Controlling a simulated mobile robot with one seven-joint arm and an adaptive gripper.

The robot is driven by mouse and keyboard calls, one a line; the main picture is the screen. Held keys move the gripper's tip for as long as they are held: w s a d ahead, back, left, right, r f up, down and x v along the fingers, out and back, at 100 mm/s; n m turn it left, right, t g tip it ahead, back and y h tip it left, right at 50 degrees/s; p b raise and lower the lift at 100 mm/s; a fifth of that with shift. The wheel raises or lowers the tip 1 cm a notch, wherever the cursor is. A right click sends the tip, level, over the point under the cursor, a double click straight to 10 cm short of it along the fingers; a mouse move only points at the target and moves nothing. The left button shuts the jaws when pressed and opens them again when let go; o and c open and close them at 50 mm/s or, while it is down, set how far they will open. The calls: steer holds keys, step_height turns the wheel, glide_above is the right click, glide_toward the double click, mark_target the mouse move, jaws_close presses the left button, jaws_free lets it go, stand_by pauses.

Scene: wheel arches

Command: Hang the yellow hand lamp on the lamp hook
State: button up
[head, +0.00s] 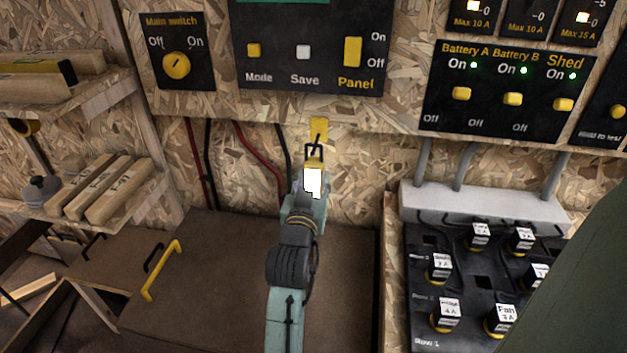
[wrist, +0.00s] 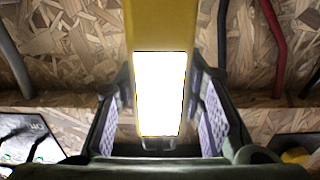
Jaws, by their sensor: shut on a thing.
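The yellow hand lamp (head: 313,181) is upright in my gripper (head: 306,194), its white panel lit. A black wire handle stands above its yellow top. The lamp hook (head: 318,130), a black hook on a yellow plate on the chipboard wall, is right above it. The handle's top overlaps the hook's lower end in the head view; I cannot tell whether it is on the hook or in front of it. In the wrist view my gripper (wrist: 163,112) has a finger on each side of the lamp (wrist: 158,30). The hook cannot be made out there.
The switch panel (head: 310,75) juts out just above the hook. Red and black cables (head: 255,160) run down the wall to the left. A brown worktop (head: 215,250) lies below. A fuse block (head: 470,285) stands on the right, and shelves (head: 95,195) on the left.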

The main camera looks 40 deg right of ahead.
steer(key=o, duration=1.4)
steer(key=shift+s, duration=0.1)
steer(key=v, duration=0.7)
steer(key=shift+s+a, duration=0.1)
steer(key=shift+a, duration=0.1)
